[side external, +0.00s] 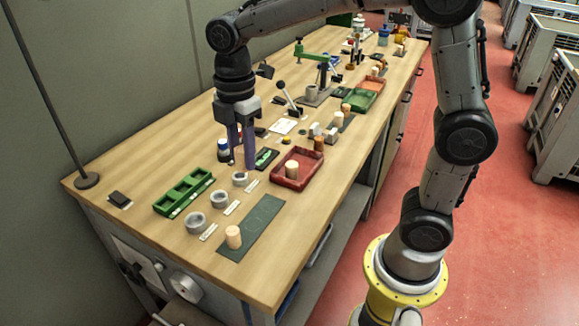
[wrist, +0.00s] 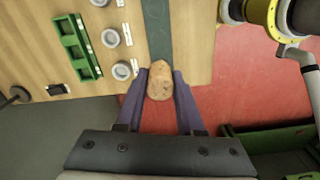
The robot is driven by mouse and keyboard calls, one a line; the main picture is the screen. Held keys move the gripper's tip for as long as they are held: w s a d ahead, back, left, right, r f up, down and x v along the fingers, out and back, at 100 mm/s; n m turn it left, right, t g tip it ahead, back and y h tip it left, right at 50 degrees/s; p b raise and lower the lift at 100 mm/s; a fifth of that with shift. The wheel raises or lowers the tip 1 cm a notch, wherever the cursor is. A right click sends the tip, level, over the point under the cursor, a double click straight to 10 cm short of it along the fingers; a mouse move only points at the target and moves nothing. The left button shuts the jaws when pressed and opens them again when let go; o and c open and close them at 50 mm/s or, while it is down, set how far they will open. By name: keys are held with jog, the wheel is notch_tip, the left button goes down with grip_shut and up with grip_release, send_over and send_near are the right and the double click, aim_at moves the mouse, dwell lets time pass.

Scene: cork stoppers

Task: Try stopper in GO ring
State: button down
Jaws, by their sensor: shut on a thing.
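My gripper (side external: 240,157) points down above the table, behind the row of grey rings. In the wrist view my gripper (wrist: 160,80) is shut on a tan cork stopper (wrist: 160,84), held between two purple-blue fingers. Three grey rings, a far one (side external: 240,178), a middle one (side external: 219,198) and a near one (side external: 194,223), stand in a row with white labels too small to read. They also show in the wrist view, the near ring (wrist: 121,70) left of the held stopper.
A green compartment tray (side external: 184,192) lies left of the rings. A dark green mat (side external: 262,216) on the right bears a stopper (side external: 233,237). A red tray (side external: 303,182) holds another stopper (side external: 292,169). A blue-and-white bottle (side external: 224,150) stands close to my fingers.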

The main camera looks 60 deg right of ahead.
jog(key=w+a+f, duration=0.3)
jog(key=w, duration=0.6)
jog(key=shift+n, duration=0.3)
jog(key=shift+w+a+f, duration=0.45)
jog(key=shift+a+f, duration=0.05)
jog(key=shift+f, duration=1.4)
jog(key=shift+w+a+f, duration=0.4)
jog(key=shift+a+f, duration=0.1)
jog(key=shift+f, duration=1.4)
jog(key=shift+w+a+f, duration=0.45)
jog(key=shift+a+f, duration=0.05)
jog(key=shift+f, duration=1.4)
jog(key=shift+f, duration=0.6)
jog(key=shift+c, duration=2.2)
grip_release()
notch_tip(320, 180, up, 14)
jog(key=shift+f, duration=0.1)
